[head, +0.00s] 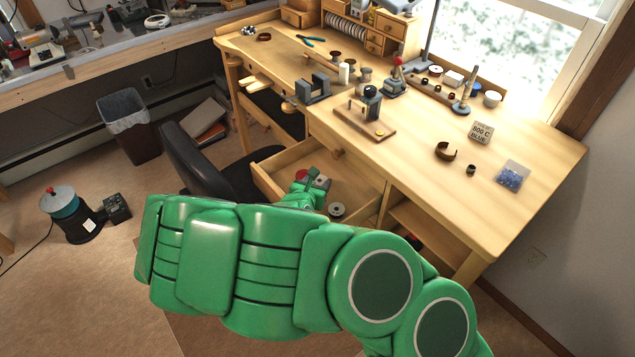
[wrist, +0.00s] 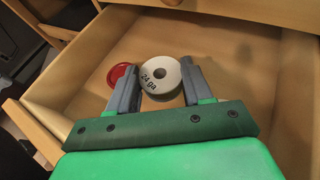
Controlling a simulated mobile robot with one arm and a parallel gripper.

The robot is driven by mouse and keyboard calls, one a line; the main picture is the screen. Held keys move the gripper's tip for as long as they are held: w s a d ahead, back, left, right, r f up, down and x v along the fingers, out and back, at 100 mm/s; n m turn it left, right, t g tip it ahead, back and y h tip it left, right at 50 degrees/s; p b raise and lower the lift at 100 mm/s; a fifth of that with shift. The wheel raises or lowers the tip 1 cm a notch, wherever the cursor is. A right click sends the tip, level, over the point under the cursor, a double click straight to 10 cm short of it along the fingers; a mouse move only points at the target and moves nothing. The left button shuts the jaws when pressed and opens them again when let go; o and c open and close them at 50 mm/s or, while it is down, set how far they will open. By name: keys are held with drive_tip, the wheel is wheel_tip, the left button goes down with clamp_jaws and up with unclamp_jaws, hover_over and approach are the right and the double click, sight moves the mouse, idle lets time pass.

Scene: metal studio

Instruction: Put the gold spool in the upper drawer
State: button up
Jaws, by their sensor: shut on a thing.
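My gripper (wrist: 160,85) is shut on a spool (wrist: 160,72) with a pale round end marked "24 ga". A little tan shows below that end; the rest of its winding is hidden, so the gold colour is hard to confirm. The spool is between the two grey fingers, over the inside of the open drawer. This drawer (head: 267,179), directly under the bench top, is pulled out; its floor also shows in the wrist view (wrist: 235,65). In the head view my gripper (head: 303,182) is small and partly hidden by my green arm. I cannot tell whether the spool touches the drawer floor.
A red disc (wrist: 122,76) lies in the drawer left of the spool. A grey round thing (head: 336,210) shows at the drawer's near side in the head view. A black chair (head: 205,165) stands left of the drawer. Tools and several spools crowd the bench top (head: 440,200).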

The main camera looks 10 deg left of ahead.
drive_tip(key=o, duration=1)
drive_tip(key=shift+s+f, duration=0.1)
drive_tip(key=shift+f, duration=0.1)
drive_tip(key=shift+r, duration=0.1)
drive_tip(key=shift+s+r, duration=0.15)
drive_tip(key=shift+r, duration=0.45)
drive_tip(key=shift+v, duration=3.55)
drive_tip(key=shift+r, duration=0.1)
